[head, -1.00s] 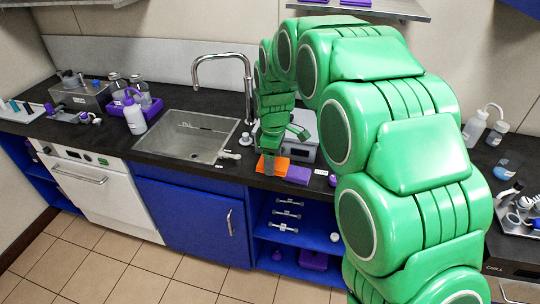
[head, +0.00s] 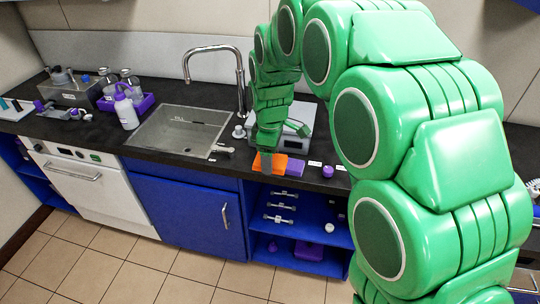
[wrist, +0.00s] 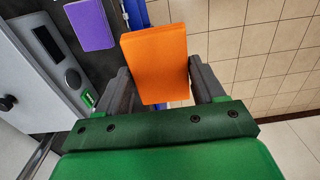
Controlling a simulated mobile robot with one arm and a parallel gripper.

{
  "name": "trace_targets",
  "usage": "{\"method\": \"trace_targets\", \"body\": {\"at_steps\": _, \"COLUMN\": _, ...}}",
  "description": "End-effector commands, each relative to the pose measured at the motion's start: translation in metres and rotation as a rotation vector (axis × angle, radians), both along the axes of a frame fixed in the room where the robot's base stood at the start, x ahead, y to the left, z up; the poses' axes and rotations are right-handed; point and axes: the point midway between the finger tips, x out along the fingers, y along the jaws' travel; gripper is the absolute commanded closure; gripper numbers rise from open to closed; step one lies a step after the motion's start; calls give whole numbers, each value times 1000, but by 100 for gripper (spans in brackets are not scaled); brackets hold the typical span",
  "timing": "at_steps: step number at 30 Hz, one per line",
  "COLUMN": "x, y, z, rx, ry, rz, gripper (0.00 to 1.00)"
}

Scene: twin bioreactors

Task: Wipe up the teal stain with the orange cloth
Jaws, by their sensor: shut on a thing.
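The orange cloth (wrist: 155,60) looks like a thick flat slab between the two dark fingers of my gripper (wrist: 160,72) in the wrist view. My gripper is shut on it. In the head view the orange cloth (head: 279,164) shows at the front edge of the dark counter, below my gripper (head: 266,158). I cannot tell there whether it touches the counter. I see no teal stain in either current view; my green arm hides much of the right side.
A purple slab (head: 296,169) lies beside the orange cloth, also in the wrist view (wrist: 90,25). A grey device with a display (wrist: 48,45) stands behind. The sink (head: 180,131) and tall faucet (head: 213,49) are left. Blue open shelves (head: 310,210) lie below the counter.

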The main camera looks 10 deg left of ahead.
Motion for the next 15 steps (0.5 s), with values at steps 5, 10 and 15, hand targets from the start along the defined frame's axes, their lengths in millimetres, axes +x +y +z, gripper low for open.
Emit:
{"method": "trace_targets", "body": {"at_steps": 5, "x": 1, "y": -1, "z": 0, "rx": 0, "ry": 0, "rz": 0, "gripper": 56}}
{"method": "trace_targets", "body": {"at_steps": 10, "x": 16, "y": -18, "z": -4, "rx": 1, "ry": 2, "rz": -2, "gripper": 56}}
{"method": "trace_targets", "body": {"at_steps": 15, "x": 47, "y": -59, "z": -10, "rx": 4, "ry": 4, "rz": -1, "gripper": 56}}
